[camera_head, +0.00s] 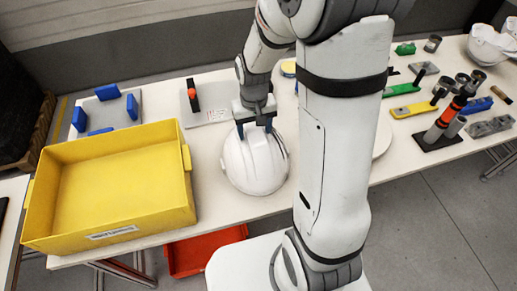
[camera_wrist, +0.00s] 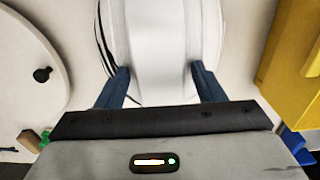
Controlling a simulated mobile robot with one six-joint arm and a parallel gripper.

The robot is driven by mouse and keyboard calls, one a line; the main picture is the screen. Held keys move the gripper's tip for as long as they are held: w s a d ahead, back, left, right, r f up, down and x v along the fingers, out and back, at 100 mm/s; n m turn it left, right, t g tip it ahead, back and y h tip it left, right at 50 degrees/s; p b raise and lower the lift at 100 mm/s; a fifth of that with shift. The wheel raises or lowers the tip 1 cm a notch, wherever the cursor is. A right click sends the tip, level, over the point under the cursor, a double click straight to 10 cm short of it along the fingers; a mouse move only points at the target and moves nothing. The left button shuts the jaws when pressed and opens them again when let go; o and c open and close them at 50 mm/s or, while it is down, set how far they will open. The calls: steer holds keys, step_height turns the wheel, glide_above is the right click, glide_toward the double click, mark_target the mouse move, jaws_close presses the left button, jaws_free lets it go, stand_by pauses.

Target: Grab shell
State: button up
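A white helmet shell (camera_head: 255,165) sits on the table near its front edge, between the yellow bin and my arm. My gripper (camera_head: 255,132) points down at the shell's back part, its dark blue fingers at the shell's surface. In the wrist view, my gripper (camera_wrist: 161,70) has its fingers wide apart, one on each side of the shell's raised middle band (camera_wrist: 163,40). I cannot tell whether the fingers touch the shell. Another white shell (camera_head: 488,45) is at the far right of the table.
A large yellow bin (camera_head: 185,155) stands left of the shell; its wall also shows at right in the wrist view (camera_wrist: 290,50). A white round disc (camera_wrist: 30,70) lies on the other side. Blue blocks on a grey plate (camera_head: 103,115) lie behind the bin. A red bin (camera_head: 205,252) is below the table.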

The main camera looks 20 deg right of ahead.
jaws_close()
stand_by(0.5)
